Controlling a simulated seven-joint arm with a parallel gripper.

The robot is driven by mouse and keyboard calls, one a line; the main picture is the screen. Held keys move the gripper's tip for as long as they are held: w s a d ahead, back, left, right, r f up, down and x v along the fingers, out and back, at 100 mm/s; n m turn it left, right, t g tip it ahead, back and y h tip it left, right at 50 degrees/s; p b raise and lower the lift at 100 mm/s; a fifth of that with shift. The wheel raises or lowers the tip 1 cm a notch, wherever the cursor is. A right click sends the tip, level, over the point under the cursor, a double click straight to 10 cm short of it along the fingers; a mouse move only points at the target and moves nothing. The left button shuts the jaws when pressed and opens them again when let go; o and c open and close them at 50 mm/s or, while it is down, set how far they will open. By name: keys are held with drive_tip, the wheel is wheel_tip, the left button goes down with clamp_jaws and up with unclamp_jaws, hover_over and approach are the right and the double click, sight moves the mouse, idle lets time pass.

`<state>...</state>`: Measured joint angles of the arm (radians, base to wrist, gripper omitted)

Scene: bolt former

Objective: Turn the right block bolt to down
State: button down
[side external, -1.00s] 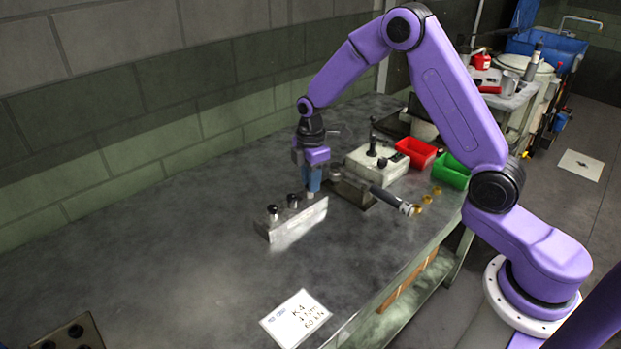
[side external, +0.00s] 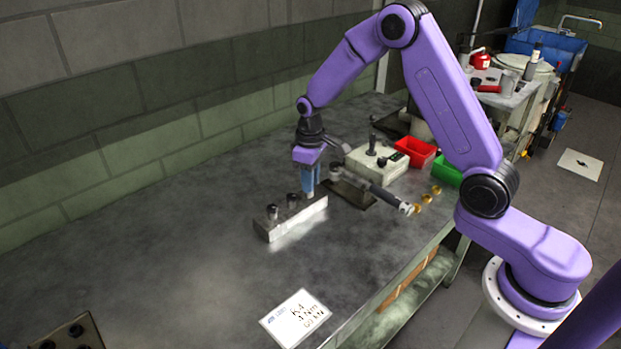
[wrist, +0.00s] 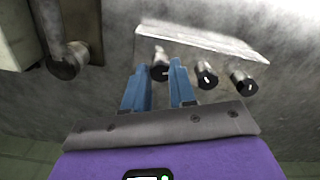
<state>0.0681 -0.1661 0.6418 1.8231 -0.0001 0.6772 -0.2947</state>
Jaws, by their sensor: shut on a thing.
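The metal block (side external: 290,222) sits on the bench and carries three dark-capped bolts in a row. The left bolt (side external: 272,211) and middle bolt (side external: 292,201) stand free. The right bolt is largely hidden by my gripper (side external: 309,194) in the side view. In the wrist view the block (wrist: 205,38) is at the top, and my gripper (wrist: 161,74) has its blue fingers shut around the right bolt (wrist: 159,72). The middle bolt (wrist: 207,76) and left bolt (wrist: 243,83) each show a white mark on the cap. The held bolt's mark is hard to read.
A pale fixture (side external: 378,164) with a lever and a grey horizontal handle (side external: 390,200) stands right of my gripper. Red (side external: 415,152) and green (side external: 447,171) bins and several brass pieces lie beyond. A white card (side external: 296,318) lies at the front.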

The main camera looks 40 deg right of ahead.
drive_tip(key=m, duration=0.5)
drive_tip(key=shift+r+m, duration=0.15)
drive_tip(key=shift+m, duration=0.25)
drive_tip(key=m, duration=0.4)
drive_tip(key=shift+a, duration=0.1)
drive_tip(key=m, duration=0.5)
drive_tip(key=shift+w+a+m, duration=0.1)
drive_tip(key=shift+w+m, duration=0.05)
drive_tip(key=shift+m, duration=0.25)
drive_tip(key=m, duration=0.4)
drive_tip(key=shift+m, duration=0.3)
drive_tip(key=m, duration=0.4)
drive_tip(key=shift+w+m, duration=0.15)
drive_tip(key=shift+m, duration=0.15)
drive_tip(key=m, duration=0.5)
drive_tip(key=shift+w, duration=0.1)
drive_tip(key=m, duration=0.4)
drive_tip(key=shift+m, duration=0.4)
drive_tip(key=shift+w+m, duration=0.1)
drive_tip(key=shift+m, duration=2.4)
